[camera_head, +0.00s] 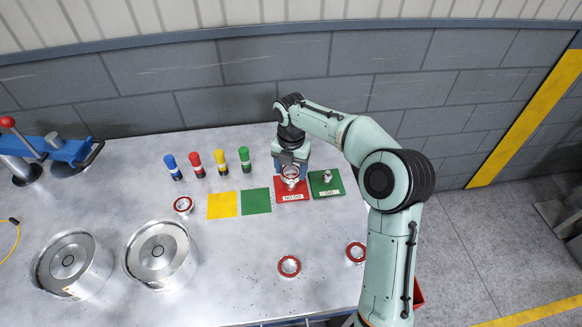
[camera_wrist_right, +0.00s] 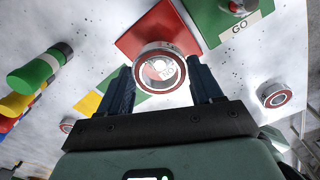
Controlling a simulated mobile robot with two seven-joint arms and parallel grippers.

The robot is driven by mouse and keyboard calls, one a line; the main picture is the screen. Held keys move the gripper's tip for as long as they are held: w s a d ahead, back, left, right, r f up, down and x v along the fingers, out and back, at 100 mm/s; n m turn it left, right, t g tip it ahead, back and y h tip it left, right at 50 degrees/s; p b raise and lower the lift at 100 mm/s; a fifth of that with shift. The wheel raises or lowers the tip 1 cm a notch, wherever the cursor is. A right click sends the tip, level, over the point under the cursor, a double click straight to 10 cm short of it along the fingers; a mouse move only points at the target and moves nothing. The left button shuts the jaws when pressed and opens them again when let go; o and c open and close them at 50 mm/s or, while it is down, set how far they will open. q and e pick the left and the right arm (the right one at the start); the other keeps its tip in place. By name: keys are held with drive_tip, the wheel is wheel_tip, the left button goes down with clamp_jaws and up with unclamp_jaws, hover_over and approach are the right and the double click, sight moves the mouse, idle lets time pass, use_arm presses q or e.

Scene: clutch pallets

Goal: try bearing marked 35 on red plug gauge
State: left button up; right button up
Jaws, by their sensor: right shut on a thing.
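My right gripper (camera_head: 291,166) is shut on a red-ringed bearing (camera_wrist_right: 136,58), one finger on each side, at the red NO GO plate (camera_head: 293,187). I cannot tell whether the bearing touches the plate. Its number is not readable. Other red-ringed bearings lie on the table, at the left (camera_head: 183,204), the front (camera_head: 289,266) and the right (camera_head: 356,252). My left gripper is not in view.
Two large metal drums (camera_head: 162,255) (camera_head: 72,264) and a blue press (camera_head: 68,150) stand left. The centre front is mostly clear.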

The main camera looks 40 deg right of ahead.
drive_tip(key=shift+f, duration=0.4)
idle(0.7)
drive_tip(key=o, duration=1.4)
drive_tip(key=shift+c, duration=0.2)
